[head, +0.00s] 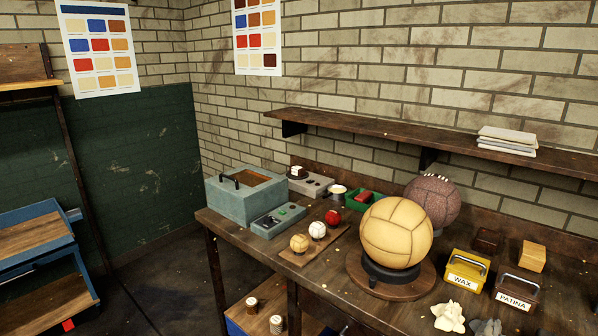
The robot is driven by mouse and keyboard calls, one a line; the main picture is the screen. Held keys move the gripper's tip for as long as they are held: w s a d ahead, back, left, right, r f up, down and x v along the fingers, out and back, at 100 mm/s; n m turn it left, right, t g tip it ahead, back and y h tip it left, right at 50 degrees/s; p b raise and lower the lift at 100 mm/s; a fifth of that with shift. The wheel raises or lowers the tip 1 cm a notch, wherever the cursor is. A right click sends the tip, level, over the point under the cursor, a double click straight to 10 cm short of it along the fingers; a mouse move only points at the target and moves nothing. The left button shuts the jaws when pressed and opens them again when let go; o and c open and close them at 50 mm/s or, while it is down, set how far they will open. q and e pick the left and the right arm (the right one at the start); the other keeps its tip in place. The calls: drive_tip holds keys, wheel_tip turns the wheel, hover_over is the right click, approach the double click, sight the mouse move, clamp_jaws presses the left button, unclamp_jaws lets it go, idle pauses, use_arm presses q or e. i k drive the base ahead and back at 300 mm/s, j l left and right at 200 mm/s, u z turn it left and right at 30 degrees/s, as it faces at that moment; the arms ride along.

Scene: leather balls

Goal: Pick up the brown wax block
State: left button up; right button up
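A dark brown block (487,240), which looks like the brown wax block, lies on the workbench (330,277) towards the right, behind the yellow tin marked WAX (466,270). The tin's handle side is close in front of it, and I cannot tell if they touch. A lighter honey-coloured block (532,257) sits to its right, behind the dark brown tin marked PATINA (517,288). Neither of my grippers shows in the head view.
A large tan ball (396,232) stands on a round base, with a dark laced ball (433,200) behind it. Crumpled cloths (449,316) lie at the front. A wall shelf (400,133) overhangs the bench's back. A blue-grey box (246,195) stands at the left end.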

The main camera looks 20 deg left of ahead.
sight(297, 171)
drive_tip(key=i+j+z, duration=0.25)
drive_tip(key=j+z, duration=0.15)
drive_tip(key=j, duration=1.2)
drive_tip(key=j+z, duration=0.4)
drive_tip(key=j, duration=1.15)
